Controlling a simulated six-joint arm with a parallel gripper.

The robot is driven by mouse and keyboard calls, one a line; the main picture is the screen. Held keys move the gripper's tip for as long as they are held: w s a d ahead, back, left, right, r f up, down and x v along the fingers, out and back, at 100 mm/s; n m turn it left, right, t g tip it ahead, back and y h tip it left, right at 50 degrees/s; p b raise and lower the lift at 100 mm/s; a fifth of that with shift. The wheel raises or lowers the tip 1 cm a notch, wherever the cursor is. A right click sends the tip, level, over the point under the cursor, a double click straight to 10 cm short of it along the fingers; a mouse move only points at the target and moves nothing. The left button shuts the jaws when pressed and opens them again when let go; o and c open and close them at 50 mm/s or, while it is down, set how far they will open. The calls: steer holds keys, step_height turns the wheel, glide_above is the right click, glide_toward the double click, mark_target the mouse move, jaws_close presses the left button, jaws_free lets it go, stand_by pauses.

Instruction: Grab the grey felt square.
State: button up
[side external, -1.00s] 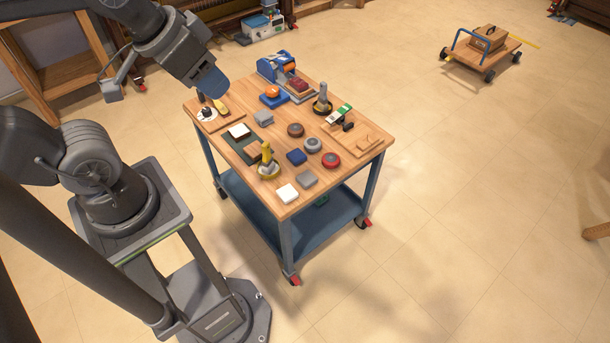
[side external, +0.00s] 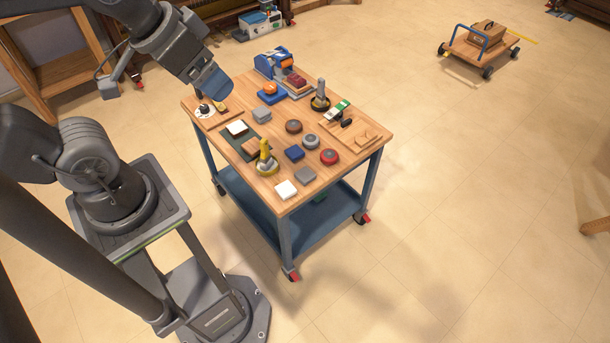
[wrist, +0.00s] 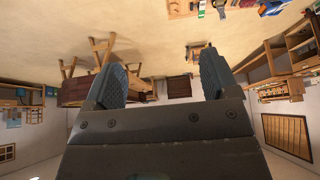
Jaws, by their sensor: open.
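Two small grey squares lie on the wooden top of the cart in the side view. One grey square (side external: 305,175) is near the front edge, between a white square and a blue one. The other grey square (side external: 264,115) is farther back, in front of the blue block with the orange knob. I cannot tell from this distance which is felt. My gripper (side external: 217,90) is above the left back part of the cart top, apart from both squares. In the wrist view my gripper (wrist: 163,78) has its two fingers wide apart with nothing between them.
The cart top (side external: 250,187) is crowded. A yellow-handled tool (side external: 265,158) stands near the front grey square, and a dark-based upright tool (side external: 320,98) stands at the back. Round red (side external: 329,157), grey (side external: 311,142) and brown (side external: 293,126) pieces lie mid-table. A blue tape dispenser (side external: 271,63) is at the back.

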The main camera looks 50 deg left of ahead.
steer(key=m+g, duration=0.6)
steer(key=m, duration=1.2)
glide_above(305, 174)
steer(key=f, duration=4.1)
steer(key=shift+s+d+f, duration=0.1)
steer(key=shift+d+f, duration=0.15)
steer(key=shift+f, duration=0.15)
steer(key=shift+a+f, duration=0.15)
steer(key=shift+f, duration=1.35)
steer(key=shift+a+f, duration=0.1)
steer(key=shift+f, duration=1.35)
steer(key=shift+c, duration=0.2)
steer(key=c, duration=1)
